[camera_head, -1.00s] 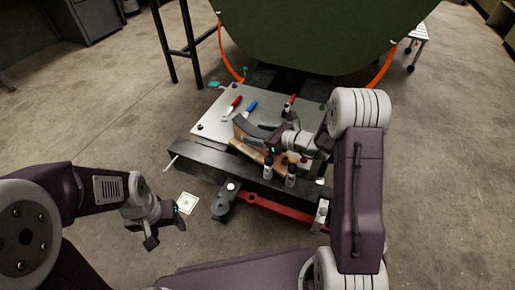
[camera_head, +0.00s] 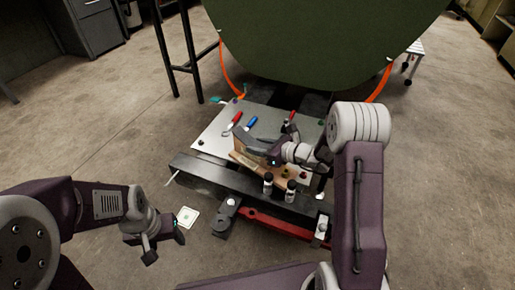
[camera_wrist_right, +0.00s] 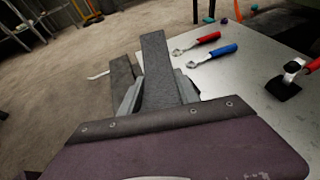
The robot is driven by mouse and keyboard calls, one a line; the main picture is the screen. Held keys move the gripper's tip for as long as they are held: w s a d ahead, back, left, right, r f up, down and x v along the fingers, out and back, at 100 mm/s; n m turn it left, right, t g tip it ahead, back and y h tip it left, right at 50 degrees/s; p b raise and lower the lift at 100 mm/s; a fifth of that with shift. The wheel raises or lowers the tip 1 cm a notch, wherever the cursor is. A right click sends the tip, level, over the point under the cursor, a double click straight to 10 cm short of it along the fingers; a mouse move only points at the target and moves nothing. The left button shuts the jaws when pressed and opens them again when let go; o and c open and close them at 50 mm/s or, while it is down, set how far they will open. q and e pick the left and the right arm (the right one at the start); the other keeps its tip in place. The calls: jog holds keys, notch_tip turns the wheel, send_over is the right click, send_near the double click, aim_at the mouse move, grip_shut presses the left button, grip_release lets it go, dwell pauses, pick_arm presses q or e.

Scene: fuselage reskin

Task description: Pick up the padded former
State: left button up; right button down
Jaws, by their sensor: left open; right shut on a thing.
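The padded former, a dark grey curved block (camera_head: 252,143), is over the tan wooden piece on the bench in the head view. In the right wrist view the grey padded block (camera_wrist_right: 157,72) stands up between the finger plates. My right gripper (camera_head: 274,157) is shut on it; I cannot tell whether the block still touches what is below. My left gripper (camera_head: 164,240) is open and empty, low at the left, away from the bench.
A metal sheet (camera_head: 211,139) carries a red-handled tool (camera_head: 232,123) and a blue-handled tool (camera_head: 250,123). Small bottles (camera_head: 290,191) stand on the black front beam (camera_head: 215,180). The large green panel (camera_head: 320,45) rises behind. A white marked card (camera_head: 187,217) lies on the floor.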

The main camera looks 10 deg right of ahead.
jog(key=r, duration=0.1)
jog(key=r+p, duration=0.1)
jog(key=d+r+p, duration=0.1)
jog(key=r, duration=0.1)
jog(key=shift+w, duration=0.35)
pick_arm(q)
notch_tip(320, 180, up, 10)
jog(key=p, duration=0.6)
jog(key=shift+f+p, duration=0.15)
jog(key=shift+p, duration=0.15)
pick_arm(e)
jog(key=w+d+r, duration=0.5)
jog(key=w+d, duration=0.1)
jog(key=d, duration=0.2)
jog(key=shift+w+r, duration=0.15)
jog(key=shift+w, duration=0.15)
